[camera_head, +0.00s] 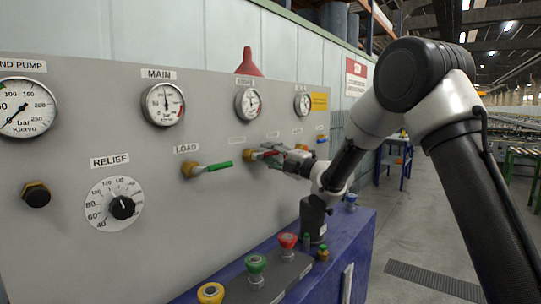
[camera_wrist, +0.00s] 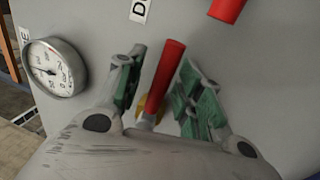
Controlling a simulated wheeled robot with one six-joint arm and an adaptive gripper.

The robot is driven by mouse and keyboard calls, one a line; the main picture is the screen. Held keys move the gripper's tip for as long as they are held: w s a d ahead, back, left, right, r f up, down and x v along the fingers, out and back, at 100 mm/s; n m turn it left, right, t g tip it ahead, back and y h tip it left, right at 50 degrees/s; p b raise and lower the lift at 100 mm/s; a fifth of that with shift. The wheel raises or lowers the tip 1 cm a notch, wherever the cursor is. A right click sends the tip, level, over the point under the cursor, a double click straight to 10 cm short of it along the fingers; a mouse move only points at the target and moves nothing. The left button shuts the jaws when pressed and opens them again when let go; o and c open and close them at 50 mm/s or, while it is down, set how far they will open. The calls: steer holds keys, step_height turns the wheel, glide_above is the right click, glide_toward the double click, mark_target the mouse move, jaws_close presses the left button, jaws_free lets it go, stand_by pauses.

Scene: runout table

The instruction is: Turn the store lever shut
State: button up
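The lever at my gripper has a red handle (camera_head: 264,154) pointing right from a brass fitting on the grey panel. I take it as the store lever, though its label is too small to read. In the wrist view the red handle (camera_wrist: 167,70) stands between my two green-padded fingers. My gripper (camera_wrist: 160,88) is open, with a visible gap on each side of the handle. In the head view my gripper (camera_head: 284,159) is at the handle's right end, and its fingertips are hard to make out.
A green load lever (camera_head: 212,167) is to the left. Another red handle (camera_wrist: 228,9) shows at the wrist view's top edge. A gauge (camera_wrist: 55,67) is at its left.

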steer(key=v, duration=1.2)
